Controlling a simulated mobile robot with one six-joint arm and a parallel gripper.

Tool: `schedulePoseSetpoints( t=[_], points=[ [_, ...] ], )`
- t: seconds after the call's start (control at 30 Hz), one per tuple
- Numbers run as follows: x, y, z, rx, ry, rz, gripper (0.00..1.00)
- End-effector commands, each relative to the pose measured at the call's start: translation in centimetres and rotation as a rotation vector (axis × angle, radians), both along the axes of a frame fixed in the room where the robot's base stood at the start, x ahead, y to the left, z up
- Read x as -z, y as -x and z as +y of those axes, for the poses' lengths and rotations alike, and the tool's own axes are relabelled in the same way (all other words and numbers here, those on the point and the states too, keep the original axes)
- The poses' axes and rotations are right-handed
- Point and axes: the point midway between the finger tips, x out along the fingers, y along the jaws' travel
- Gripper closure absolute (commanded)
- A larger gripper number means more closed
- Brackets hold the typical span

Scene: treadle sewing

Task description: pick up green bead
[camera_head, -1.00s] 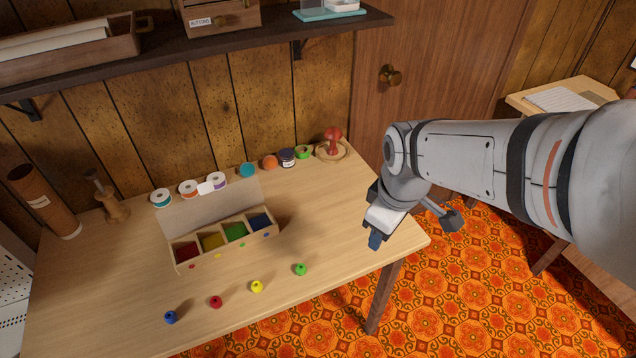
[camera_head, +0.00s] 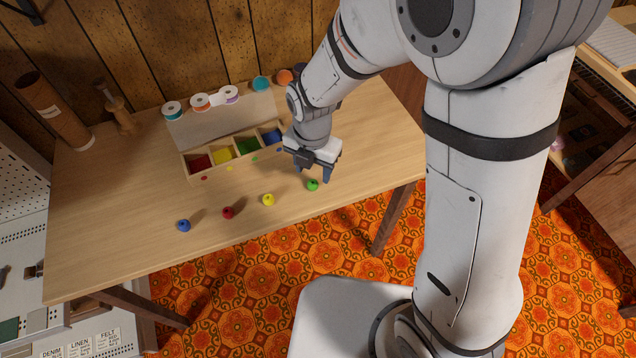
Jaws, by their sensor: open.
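The green bead (camera_head: 312,185) lies on the wooden table near its front edge, at the right end of a row of beads. My gripper (camera_head: 312,174) points down and is open, with its dark fingertips just above and around the bead's place in the picture. I cannot tell whether the fingers are level with the bead or still higher than it. Nothing is held between the fingers.
A yellow bead (camera_head: 268,199), a red bead (camera_head: 228,212) and a blue bead (camera_head: 184,225) lie to the left on the table (camera_head: 110,240). Behind them stands a box (camera_head: 216,172) with coloured compartments. Thread spools (camera_head: 201,102) stand at the back.

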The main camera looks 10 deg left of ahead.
Motion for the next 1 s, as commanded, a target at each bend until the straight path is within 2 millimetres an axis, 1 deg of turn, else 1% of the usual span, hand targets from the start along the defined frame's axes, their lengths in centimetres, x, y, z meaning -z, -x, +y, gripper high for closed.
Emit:
schedulePoseSetpoints(
  t=[0.3, 0.4, 0.63, 1.0],
  points=[
    [4.4, -0.1, 0.1, 0.002, 0.001, 0.002, 0.50],
    [5.0, -0.1, 0.1, 0.002, 0.000, 0.001, 0.50],
    [5.0, -0.2, 0.2, 0.002, -0.002, -0.001, 0.50],
    [5.0, -0.1, 0.2, 0.001, -0.001, 0.000, 0.80]
  ],
)
